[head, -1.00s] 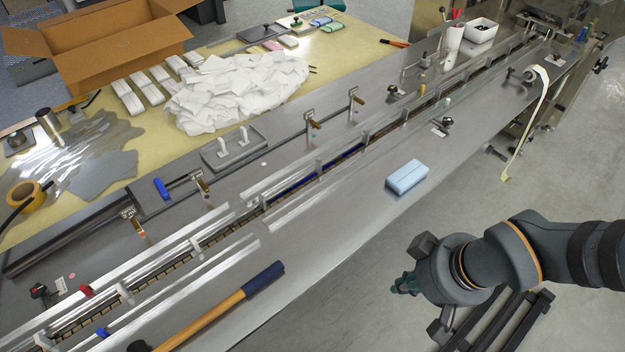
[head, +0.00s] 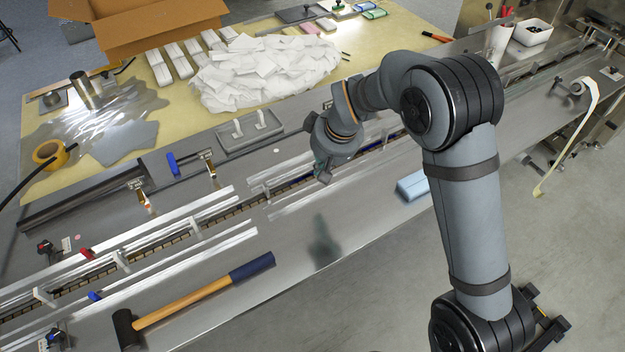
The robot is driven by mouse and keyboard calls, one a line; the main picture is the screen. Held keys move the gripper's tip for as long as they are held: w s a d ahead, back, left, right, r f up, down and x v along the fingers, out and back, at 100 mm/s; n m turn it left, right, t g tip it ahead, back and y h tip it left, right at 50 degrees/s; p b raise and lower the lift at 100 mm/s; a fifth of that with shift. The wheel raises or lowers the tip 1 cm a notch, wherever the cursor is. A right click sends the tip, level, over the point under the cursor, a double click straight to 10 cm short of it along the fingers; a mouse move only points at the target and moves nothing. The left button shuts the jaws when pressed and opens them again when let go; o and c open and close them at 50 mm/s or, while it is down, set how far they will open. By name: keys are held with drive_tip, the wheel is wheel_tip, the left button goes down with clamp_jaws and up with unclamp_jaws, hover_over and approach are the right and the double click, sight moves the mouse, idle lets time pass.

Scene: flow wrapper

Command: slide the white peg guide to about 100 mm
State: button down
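Two white pegs (head: 238,128) stand upright on a grey rectangular plate with a raised rim (head: 222,150), on the steel deck behind the conveyor; I take these as the white peg guide. A scale or millimetre marks on it are too small to read. My gripper (head: 323,172) hangs over the conveyor, to the right of the plate and nearer to me, apart from the pegs.
A mallet (head: 200,292) lies on the front deck. A light blue pack (head: 412,186) is partly behind my arm. Rails and the chain channel (head: 190,236) cross the deck. A pile of white packs (head: 265,75) and a cardboard box (head: 150,25) are behind. My arm hides part of the right deck.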

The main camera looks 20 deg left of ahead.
sight(310, 188)
drive_tip(key=x, duration=0.3)
drive_tip(key=p+x, duration=0.1)
drive_tip(key=x, duration=0.2)
drive_tip(key=p+x, duration=0.1)
drive_tip(key=x, duration=0.2)
drive_tip(key=shift+s+a+f, duration=0.2)
drive_tip(key=shift+s+f, duration=0.05)
drive_tip(key=shift+f, duration=0.1)
